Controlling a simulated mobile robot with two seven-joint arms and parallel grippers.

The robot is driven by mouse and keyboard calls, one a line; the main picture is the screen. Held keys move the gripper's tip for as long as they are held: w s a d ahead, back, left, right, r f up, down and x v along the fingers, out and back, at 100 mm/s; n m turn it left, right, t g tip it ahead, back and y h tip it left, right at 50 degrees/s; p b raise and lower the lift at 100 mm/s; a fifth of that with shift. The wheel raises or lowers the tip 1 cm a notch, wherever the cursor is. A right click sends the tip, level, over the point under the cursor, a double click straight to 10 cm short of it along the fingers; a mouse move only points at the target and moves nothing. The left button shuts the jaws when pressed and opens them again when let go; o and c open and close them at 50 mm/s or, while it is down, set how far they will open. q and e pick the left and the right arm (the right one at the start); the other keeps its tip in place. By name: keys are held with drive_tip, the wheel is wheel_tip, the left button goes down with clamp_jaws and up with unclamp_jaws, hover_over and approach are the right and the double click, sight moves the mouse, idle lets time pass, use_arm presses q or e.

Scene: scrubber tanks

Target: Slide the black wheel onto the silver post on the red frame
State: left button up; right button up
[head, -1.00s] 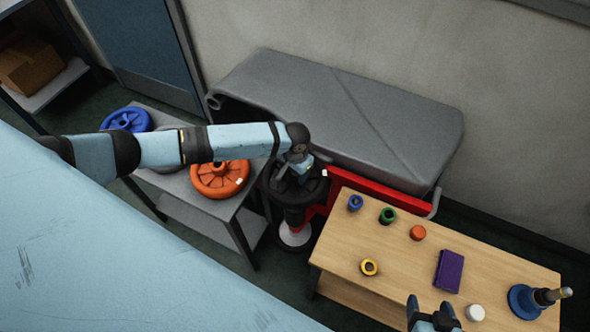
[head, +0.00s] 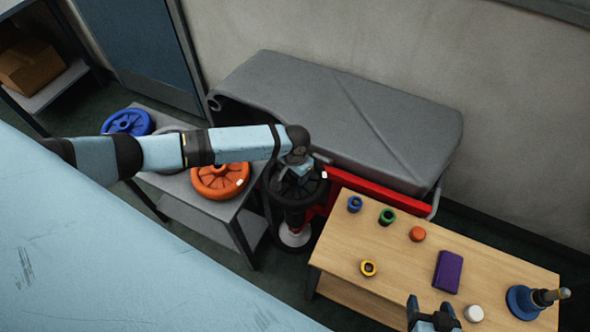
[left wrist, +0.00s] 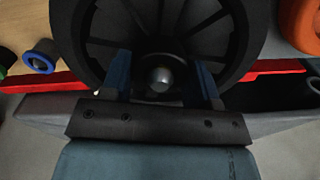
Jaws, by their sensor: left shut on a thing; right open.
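The black wheel (head: 312,194) is in front of the red frame (head: 378,190), between the grey table and the wooden table. My left gripper (head: 293,172) is shut on its hub. In the left wrist view the blue fingers of my left gripper (left wrist: 161,84) stand on both sides of the hub of the spoked black wheel (left wrist: 105,45). The rounded tip of the silver post (left wrist: 160,78) shows in the hub's middle. How far the wheel sits along the post is hidden. My right gripper (head: 434,308) is open and empty above the wooden table's front edge.
An orange wheel (head: 219,181) and a blue wheel (head: 127,122) lie on the grey table (head: 222,212) at left. A grey cover (head: 330,110) is behind the frame. The wooden table (head: 400,256) holds small coloured rings, a purple block (head: 448,271) and a blue-based stand (head: 523,301).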

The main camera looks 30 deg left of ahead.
use_arm(q)
drive_tip(key=shift+f+p, duration=0.25)
drive_tip(key=shift+p, duration=0.3)
idle(1.0)
drive_tip(key=o, duration=1.1)
drive_tip(key=shift+s+f, duration=0.1)
drive_tip(key=shift+r, duration=0.25)
drive_tip(key=shift+r+p, duration=0.6)
drive_tip(key=shift+p, duration=0.35)
drive_tip(key=shift+r, duration=0.3)
drive_tip(key=shift+r, duration=0.35)
